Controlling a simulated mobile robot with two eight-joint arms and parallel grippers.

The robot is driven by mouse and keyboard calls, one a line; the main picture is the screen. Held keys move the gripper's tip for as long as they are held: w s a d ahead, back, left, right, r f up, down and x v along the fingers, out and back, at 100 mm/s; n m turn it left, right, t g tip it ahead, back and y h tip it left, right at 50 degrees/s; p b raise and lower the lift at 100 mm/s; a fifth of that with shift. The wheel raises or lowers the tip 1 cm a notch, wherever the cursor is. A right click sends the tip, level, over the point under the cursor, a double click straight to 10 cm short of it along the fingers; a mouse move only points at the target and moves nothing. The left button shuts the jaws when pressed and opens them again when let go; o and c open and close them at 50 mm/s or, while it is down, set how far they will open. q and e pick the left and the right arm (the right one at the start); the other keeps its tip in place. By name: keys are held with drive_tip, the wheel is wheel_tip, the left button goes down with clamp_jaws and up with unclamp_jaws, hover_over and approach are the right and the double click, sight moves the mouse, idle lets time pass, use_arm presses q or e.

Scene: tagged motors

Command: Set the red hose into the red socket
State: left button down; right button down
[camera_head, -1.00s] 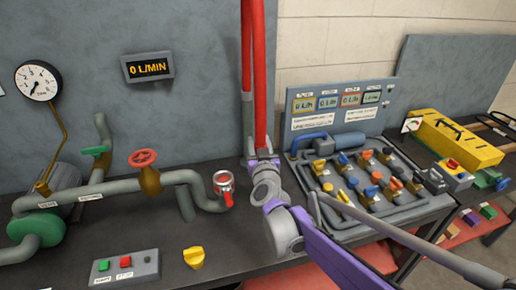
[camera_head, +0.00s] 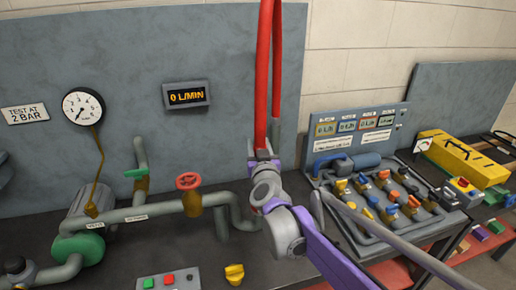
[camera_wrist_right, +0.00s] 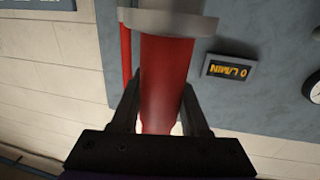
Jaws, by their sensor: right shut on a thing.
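The red hose (camera_head: 264,80) hangs down from the top in the head view, with a second red length beside it. My right gripper (camera_head: 262,154) is shut on its lower part. In the right wrist view, the red hose (camera_wrist_right: 167,85) stands between the two dark fingers of my right gripper (camera_wrist_right: 163,112), with a pale grey collar at its end. The red socket is hidden behind my right arm. The grey pipe (camera_head: 240,221) leading towards it disappears behind that arm. My left gripper is not in view.
A red valve wheel (camera_head: 188,181) and a gauge (camera_head: 83,106) stand left of my arm. A yellow knob (camera_head: 234,274) sits on the bench front. A panel with several coloured valves (camera_head: 385,195) is at the right. The flow display (camera_head: 187,95) reads 0 L/MIN.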

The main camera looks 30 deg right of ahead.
drive_tip(key=shift+d+f+b, duration=0.1)
drive_tip(key=shift+f+b, duration=1.15)
drive_tip(key=shift+f, duration=1.65)
drive_tip(key=shift+f+b, duration=2.05)
drive_tip(key=shift+f, duration=0.35)
drive_tip(key=shift+c, duration=1.6)
unclamp_jaws()
